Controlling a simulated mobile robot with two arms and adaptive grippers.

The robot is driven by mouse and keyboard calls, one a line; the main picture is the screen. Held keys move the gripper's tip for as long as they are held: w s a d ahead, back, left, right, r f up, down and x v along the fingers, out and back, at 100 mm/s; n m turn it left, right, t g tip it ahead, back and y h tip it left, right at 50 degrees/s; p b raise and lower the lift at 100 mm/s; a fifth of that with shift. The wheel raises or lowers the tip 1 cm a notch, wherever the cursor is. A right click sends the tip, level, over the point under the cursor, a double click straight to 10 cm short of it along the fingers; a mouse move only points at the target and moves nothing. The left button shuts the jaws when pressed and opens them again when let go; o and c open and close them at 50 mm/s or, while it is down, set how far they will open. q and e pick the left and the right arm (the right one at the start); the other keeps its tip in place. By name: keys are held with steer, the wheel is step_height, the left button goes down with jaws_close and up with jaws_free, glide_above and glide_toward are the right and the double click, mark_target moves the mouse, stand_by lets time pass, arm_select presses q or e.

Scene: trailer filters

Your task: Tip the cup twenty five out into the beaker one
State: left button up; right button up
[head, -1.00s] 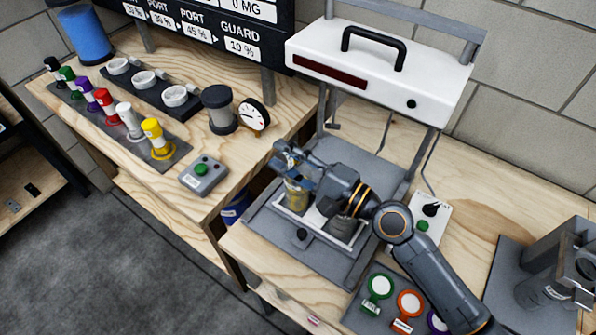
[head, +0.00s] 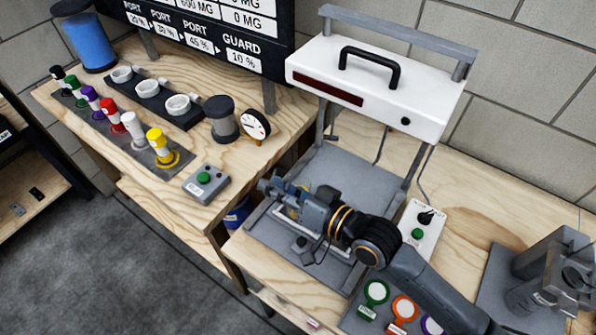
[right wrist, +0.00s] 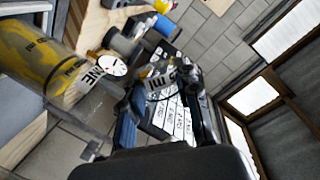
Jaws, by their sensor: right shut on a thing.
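My right gripper (head: 272,188) is over the grey tray stand (head: 262,226) under the white machine. It is shut on a small cup, labelled about "25 ml" (right wrist: 158,76), which shows between the fingers in the right wrist view. The cup looks tilted, though that view is itself rolled. A large yellow-stained cylinder (right wrist: 35,52) is close at the left of the right wrist view. Its label seems to end in "NE", so it may be beaker one. In the head view my gripper and wrist mostly hide the cup and the beaker. My left gripper is out of view.
The white machine (head: 375,85) stands on posts behind my right arm. A switch box (head: 422,228) is to its right. A grey button box (head: 206,182) and a round gauge (head: 256,124) stand on the left bench. Coloured round tags (head: 376,292) lie near my forearm.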

steer(key=shift+s+a+r+n+p, duration=0.1)
steer(key=shift+s+a+n+p, duration=0.3)
steer(key=shift+n, duration=0.2)
step_height(320, 180, down, 5)
steer(key=s+a+n+t+h, duration=0.1)
steer(key=s+a+n+h, duration=0.15)
steer(key=n, duration=0.25)
arm_select(q)
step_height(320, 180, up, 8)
steer(key=p, duration=0.6)
arm_select(e)
steer(key=shift+y, duration=0.45)
steer(key=r, duration=0.4)
steer(key=shift+a+r, duration=0.2)
steer(key=shift+r, duration=0.2)
